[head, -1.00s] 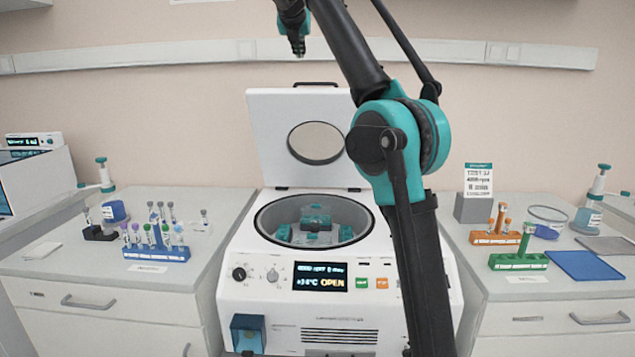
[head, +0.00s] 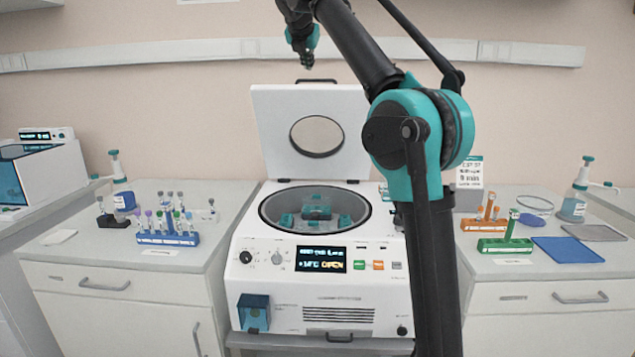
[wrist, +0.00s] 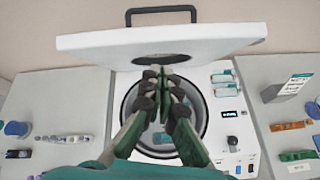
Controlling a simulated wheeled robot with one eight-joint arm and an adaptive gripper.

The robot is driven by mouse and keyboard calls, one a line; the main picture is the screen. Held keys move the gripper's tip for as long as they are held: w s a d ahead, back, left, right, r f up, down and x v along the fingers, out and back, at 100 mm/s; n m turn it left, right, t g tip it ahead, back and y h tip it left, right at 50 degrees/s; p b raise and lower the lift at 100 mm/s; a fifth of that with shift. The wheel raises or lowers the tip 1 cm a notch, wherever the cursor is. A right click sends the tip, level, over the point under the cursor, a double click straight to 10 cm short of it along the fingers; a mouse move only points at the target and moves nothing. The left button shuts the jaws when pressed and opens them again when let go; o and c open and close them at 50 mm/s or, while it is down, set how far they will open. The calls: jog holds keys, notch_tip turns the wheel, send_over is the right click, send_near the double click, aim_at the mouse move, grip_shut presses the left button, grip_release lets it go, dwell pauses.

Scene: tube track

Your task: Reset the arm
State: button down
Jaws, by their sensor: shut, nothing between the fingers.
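My gripper (head: 308,60) hangs high in the head view, above and behind the raised centrifuge lid as pictured. In the wrist view my gripper (wrist: 168,75) has its fingers together with nothing between them, seen over the open bowl. My arm's teal elbow stands in front of the right side of the centrifuge (head: 290,310). The centrifuge lid (head: 270,130) is up, and its display reads OPEN. The bowl (head: 268,210) shows a rotor with teal buckets (head: 318,205); their contents are too small to tell.
On the left bench stand a blue rack (head: 165,239) with several tubes and a pump bottle (head: 118,180). On the right are a green rack (head: 505,246), an orange rack (head: 480,225), a blue mat (head: 567,250) and a sign stand (head: 468,200). The raised lid is the nearest obstacle to the gripper.

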jog(key=s+d+f+m+g, duration=0.1)
jog(key=s+d+f+m, duration=0.4)
jog(key=f, duration=0.6)
jog(key=s+d+f+m+g, duration=0.2)
jog(key=d+f+m, duration=0.4)
jog(key=f, duration=0.5)
jog(key=s+d+f+m+g, duration=0.1)
jog(key=s+d+f+m, duration=0.4)
jog(key=f, duration=0.5)
jog(key=s+d+f+m+g, duration=0.1)
jog(key=s+d+f+m, duration=0.2)
jog(key=s+f+m, duration=0.5)
jog(key=s+d+f+m+g+y, duration=0.1)
jog(key=s+f+m, duration=0.7)
jog(key=s+f, duration=1.5)
jog(key=shift+d+f+g, duration=0.4)
jog(key=shift+d+g, duration=0.2)
jog(key=shift+d, duration=0.4)
